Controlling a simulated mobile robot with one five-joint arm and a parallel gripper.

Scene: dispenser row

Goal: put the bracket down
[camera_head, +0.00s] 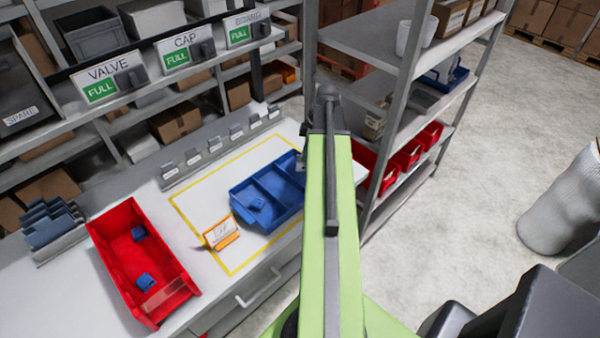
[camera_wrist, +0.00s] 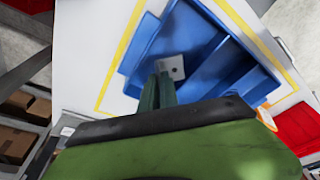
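The bracket (camera_wrist: 173,66) is a small light grey metal piece with a dark hole, seen in the wrist view at my fingertips. My gripper (camera_wrist: 164,76) has its two narrow fingers close together and looks shut on the bracket. Both are over a compartment of the blue divided tray (camera_wrist: 200,30); whether the bracket touches the tray floor I cannot tell. My arm hides the tray's right end, and the bracket does not show there.
A red bin (camera_head: 110,250) with small blue parts stands left on the bench. An orange-framed card (camera_head: 221,234) stands before the tray. Small labelled holders line the bench's back. A grey shelf rack (camera_head: 405,95) with red bins stands to the right.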

